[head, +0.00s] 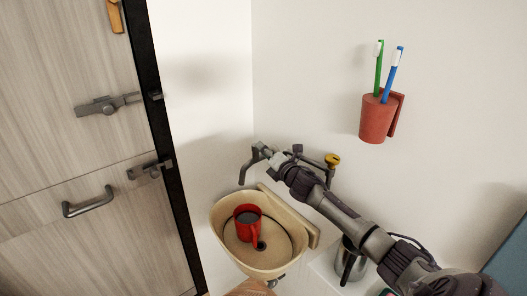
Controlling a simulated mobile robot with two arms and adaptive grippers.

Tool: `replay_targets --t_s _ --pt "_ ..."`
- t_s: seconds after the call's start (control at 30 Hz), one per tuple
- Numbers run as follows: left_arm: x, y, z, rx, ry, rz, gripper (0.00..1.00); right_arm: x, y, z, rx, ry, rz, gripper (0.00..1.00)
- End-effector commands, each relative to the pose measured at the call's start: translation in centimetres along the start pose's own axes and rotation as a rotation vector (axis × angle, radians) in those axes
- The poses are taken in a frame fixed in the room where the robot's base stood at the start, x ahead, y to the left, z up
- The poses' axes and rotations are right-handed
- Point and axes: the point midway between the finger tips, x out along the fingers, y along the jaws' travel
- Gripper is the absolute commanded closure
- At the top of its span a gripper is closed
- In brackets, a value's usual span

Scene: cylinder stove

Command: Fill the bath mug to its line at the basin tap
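A red mug (256,228) stands upright inside the beige basin (222,235), left of its dark drain. The mug's inside looks dark, and I cannot make out a line or the water level. A grey tap (246,171) rises behind the basin, its spout bent down toward the basin's back left; no stream of water shows. My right gripper (268,155) reaches in from the right and is at the tap's body, above the basin's back edge. It is small and overlaps the tap, so I cannot tell whether its fingers are open or shut. My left gripper is not in view.
A wooden door with grey latches (108,104) and a handle (88,202) stands at left. A red cup (376,117) with two toothbrushes hangs on the wall. A yellow-topped knob (332,160) is beside my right arm. A metal jug (349,262) stands right of the basin.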

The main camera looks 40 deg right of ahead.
Motion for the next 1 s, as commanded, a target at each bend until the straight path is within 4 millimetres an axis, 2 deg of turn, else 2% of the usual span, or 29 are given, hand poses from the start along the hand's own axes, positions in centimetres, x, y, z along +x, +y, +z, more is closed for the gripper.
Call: replay_targets --t_s 0.37,0.8,1.0 --pt "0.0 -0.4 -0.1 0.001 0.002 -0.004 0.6 -0.3 0.0 0.0 -0.001 -0.001 -0.001 0.58" --pt "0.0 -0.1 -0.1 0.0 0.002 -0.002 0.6 -6.4 -0.1 -0.1 -0.002 0.002 -0.002 0.58" --pt "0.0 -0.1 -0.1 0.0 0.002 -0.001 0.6 -7.5 -0.1 0.0 -0.001 -0.001 -0.001 0.58"
